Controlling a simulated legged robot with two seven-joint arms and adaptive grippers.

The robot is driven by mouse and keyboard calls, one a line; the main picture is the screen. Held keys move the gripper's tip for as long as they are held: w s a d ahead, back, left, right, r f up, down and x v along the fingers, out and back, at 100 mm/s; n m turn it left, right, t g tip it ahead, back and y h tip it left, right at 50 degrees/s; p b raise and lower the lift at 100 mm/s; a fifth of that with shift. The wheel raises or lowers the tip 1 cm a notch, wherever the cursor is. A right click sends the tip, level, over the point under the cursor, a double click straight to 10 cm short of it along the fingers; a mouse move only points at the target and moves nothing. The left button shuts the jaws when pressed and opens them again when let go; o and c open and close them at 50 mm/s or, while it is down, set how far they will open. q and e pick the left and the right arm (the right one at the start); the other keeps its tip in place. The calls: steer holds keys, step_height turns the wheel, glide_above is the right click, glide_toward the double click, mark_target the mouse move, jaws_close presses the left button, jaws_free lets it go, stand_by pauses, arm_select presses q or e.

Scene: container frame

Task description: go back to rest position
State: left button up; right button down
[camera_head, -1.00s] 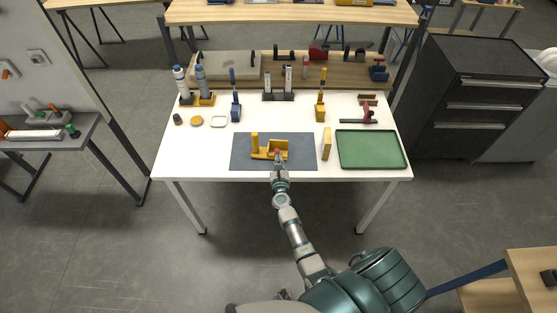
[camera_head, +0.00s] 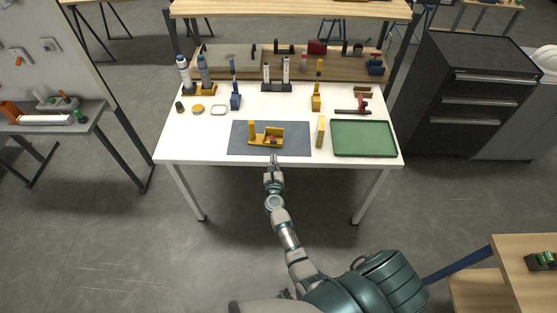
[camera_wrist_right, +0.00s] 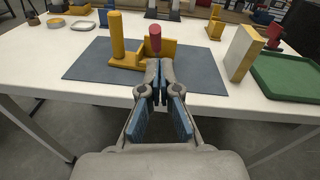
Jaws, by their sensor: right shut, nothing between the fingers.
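My right gripper (camera_head: 274,160) is at the front edge of the white table (camera_head: 200,141), just in front of the grey mat. It is shut and empty, and its closed fingers (camera_wrist_right: 156,82) show in the right wrist view. Beyond them a yellow container frame (camera_head: 266,143) stands on the grey mat (camera_head: 238,146), apart from the fingers. It has an upright yellow cylinder at its left end. A red-topped piece (camera_wrist_right: 155,40) stands at the frame in the wrist view. My left gripper is not in view.
A green tray (camera_head: 363,152) lies at the table's right, with an upright yellow block (camera_head: 320,132) beside it. Bottles, clamps and small parts line the back. A dark drawer cabinet (camera_head: 470,95) stands to the right. Floor in front of the table is free.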

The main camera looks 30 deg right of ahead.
steer(key=s+a+f+n+g+y, duration=0.1)
steer(key=s+a+f+n+y, duration=0.25)
steer(key=f+n, duration=0.5)
steer(key=s+a+f+n+g+y, duration=0.15)
steer(key=s+a+f+n, duration=0.25)
steer(key=f+n, duration=0.45)
steer(key=s+a+f+n+g+y+b, duration=0.1)
steer(key=s+a+f+n+g+y, duration=0.25)
steer(key=s+f+n, duration=0.9)
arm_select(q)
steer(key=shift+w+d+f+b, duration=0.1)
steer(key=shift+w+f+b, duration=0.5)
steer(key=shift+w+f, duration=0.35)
arm_select(e)
steer(key=s+d+f+n+g, duration=0.1)
steer(key=s+f+n, duration=0.3)
steer(key=s, duration=0.8)
steer(key=s+d+f+n+g, duration=0.1)
steer(key=s+f+n+g, duration=0.3)
steer(key=s+f, duration=0.4)
steer(key=s+d+f+n+g, duration=0.1)
steer(key=s+f+n+g, duration=0.2)
steer(key=s, duration=1.3)
step_height(320, 180, down, 4)
steer(key=shift+d+n, duration=0.25)
steer(key=shift+n, duration=0.8)
